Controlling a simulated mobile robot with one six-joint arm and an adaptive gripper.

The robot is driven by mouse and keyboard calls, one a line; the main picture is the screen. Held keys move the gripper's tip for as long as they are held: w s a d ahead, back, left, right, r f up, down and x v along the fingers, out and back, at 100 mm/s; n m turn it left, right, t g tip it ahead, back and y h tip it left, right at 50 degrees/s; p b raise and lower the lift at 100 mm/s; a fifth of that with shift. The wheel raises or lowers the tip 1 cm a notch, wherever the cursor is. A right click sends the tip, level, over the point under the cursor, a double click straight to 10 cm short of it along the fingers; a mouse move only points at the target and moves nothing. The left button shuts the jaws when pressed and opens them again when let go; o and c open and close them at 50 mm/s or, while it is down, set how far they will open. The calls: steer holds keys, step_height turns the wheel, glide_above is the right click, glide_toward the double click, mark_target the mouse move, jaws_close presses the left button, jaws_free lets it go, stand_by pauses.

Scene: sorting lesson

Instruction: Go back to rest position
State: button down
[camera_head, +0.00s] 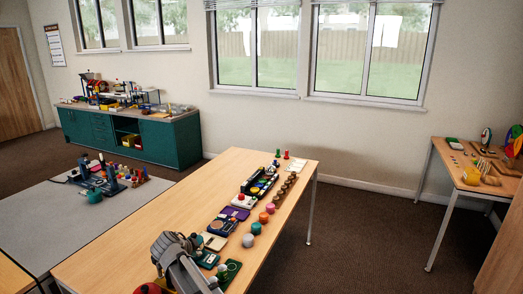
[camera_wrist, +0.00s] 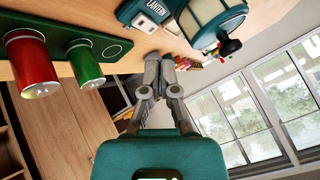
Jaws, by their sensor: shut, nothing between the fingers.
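My gripper (camera_wrist: 166,62) shows in the wrist view, with grey fingers reaching up from a teal body. The fingers are closed together and hold nothing. The picture is strongly tilted. A red can (camera_wrist: 32,65) and a green can (camera_wrist: 86,65) are at the upper left, apart from the fingers. A teal and white lantern (camera_wrist: 207,18) is at the upper right, also apart from the fingers.
In the head view, a long wooden table (camera_head: 150,232) carries a row of small objects along its right side. A grey table (camera_head: 40,215) stands to its left, a green cabinet (camera_head: 178,146) behind, and another table (camera_head: 440,190) at the right. Carpet (camera_head: 365,225) between the tables is clear.

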steer(key=d+g, duration=0.1)
steer(key=d, duration=0.3)
steer(key=d+f+n+g, duration=0.1)
steer(key=d, duration=0.4)
steer(key=s+d+f+n, duration=0.1)
steer(key=d, duration=0.3)
steer(key=shift+s+d+g+h, duration=0.1)
steer(key=shift+d+g+h, duration=0.2)
steer(key=shift+g, duration=0.1)
steer(key=s+d+f+n+g+y, duration=0.25)
steer(key=s+d+n, duration=0.4)
steer(key=d, duration=0.75)
steer(key=s+d+f+n+g+y, duration=0.1)
steer(key=s+d+n+g, duration=0.2)
steer(key=s+d, duration=0.8)
step_height(320, 180, up, 13)
steer(key=w+d+p, duration=0.1)
steer(key=d+p, duration=0.1)
steer(key=p, duration=1)
steer(key=shift+w+d+p, duration=0.2)
steer(key=shift+w+p, duration=0.15)
steer(key=shift+p, duration=0.05)
steer(key=shift+r, duration=0.1)
